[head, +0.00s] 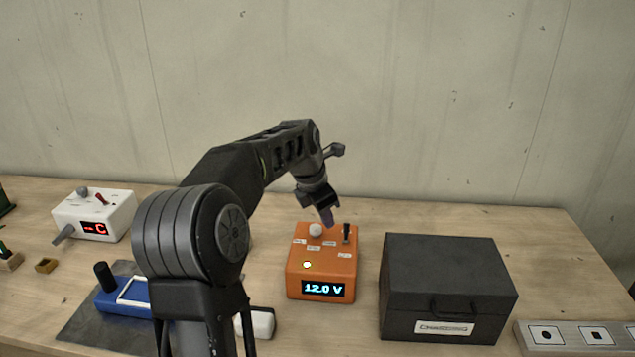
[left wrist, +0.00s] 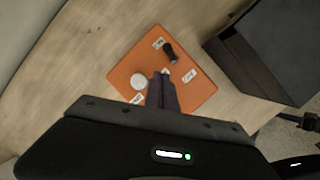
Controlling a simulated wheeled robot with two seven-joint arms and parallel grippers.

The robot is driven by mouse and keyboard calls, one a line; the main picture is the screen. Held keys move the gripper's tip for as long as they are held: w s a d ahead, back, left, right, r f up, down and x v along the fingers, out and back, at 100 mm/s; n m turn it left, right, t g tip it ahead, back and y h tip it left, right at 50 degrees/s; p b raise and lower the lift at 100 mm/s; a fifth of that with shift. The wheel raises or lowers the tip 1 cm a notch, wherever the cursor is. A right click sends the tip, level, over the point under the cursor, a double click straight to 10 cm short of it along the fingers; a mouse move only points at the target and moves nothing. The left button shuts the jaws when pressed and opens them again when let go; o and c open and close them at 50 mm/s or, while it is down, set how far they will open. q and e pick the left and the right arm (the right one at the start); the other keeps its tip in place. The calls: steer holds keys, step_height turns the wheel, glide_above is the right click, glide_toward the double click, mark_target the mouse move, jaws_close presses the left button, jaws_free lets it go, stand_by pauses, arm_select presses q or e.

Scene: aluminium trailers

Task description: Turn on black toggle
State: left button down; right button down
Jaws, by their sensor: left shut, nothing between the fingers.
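The orange box (head: 320,270) stands on the table, its front display reading 12.0 V and a small light on its top glowing. The black toggle (head: 347,233) sticks up at the back right of its top, beside a white knob (head: 315,230). In the left wrist view the black toggle (left wrist: 169,51) lies just beyond my fingertips, with the white knob (left wrist: 138,81) to their left. My left gripper (head: 327,217) is shut and empty, pointing down over the box between knob and toggle. I cannot tell whether it touches anything. My right gripper is not in view.
A black case (head: 447,290) stands close to the right of the orange box. A white device (head: 95,215) with a red display and a blue device (head: 125,298) on a dark mat are at the left. A silver panel (head: 575,337) lies at the front right.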

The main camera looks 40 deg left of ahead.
arm_select(q)
steer(key=a+r, duration=0.3)
steer(key=r, duration=0.6)
steer(key=shift+a+r, duration=0.35)
